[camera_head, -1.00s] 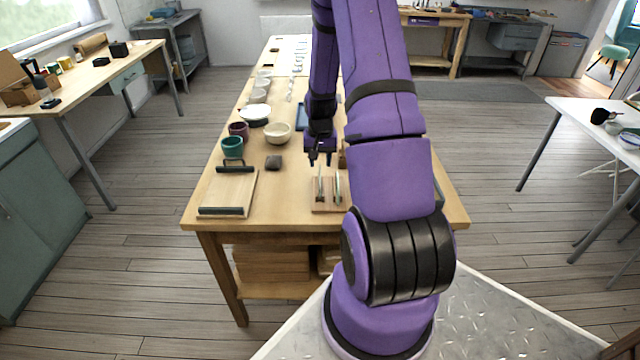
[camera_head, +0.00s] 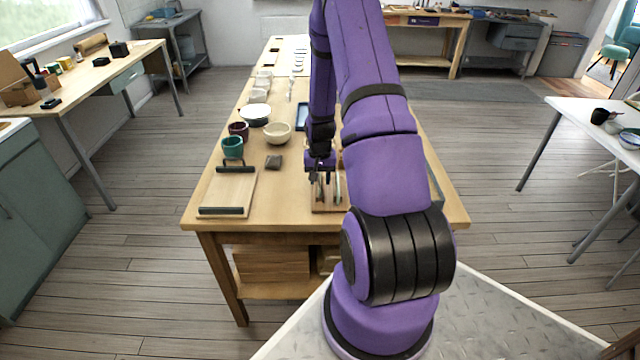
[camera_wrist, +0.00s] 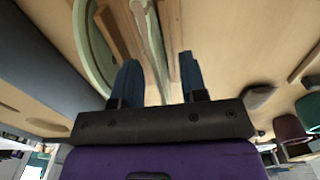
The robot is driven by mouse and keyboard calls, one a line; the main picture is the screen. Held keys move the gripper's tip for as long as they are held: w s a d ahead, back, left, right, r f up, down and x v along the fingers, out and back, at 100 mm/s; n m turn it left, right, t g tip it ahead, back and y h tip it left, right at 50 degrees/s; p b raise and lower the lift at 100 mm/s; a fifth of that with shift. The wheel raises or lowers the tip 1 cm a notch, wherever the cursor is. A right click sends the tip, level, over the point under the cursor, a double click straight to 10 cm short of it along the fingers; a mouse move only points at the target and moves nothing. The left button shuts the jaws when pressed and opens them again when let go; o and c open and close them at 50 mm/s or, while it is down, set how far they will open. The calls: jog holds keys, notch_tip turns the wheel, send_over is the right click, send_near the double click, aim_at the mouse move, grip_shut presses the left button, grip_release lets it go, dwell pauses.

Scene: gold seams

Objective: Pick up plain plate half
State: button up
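A small wooden rack (camera_head: 330,208) stands on the long workbench, with two thin plate halves upright in it. The left plate half (camera_head: 319,190) is partly hidden by my gripper (camera_head: 322,176), and the right plate half (camera_head: 338,189) is beside it. In the wrist view my gripper (camera_wrist: 158,78) is open, pointing down at the rack. One pale plate half (camera_wrist: 153,40) shows edge-on between its two fingers, with a gap visible on the right side. The other, green-rimmed plate half (camera_wrist: 88,42) is outside the fingers, to the left. I cannot tell which half is plain.
A wooden board with dark bars (camera_head: 228,190) lies on the left of the workbench (camera_head: 285,205). The bench front left of the rack is clear.

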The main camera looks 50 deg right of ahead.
jog(key=shift+f, duration=0.25)
dwell(0.4)
grip_shut()
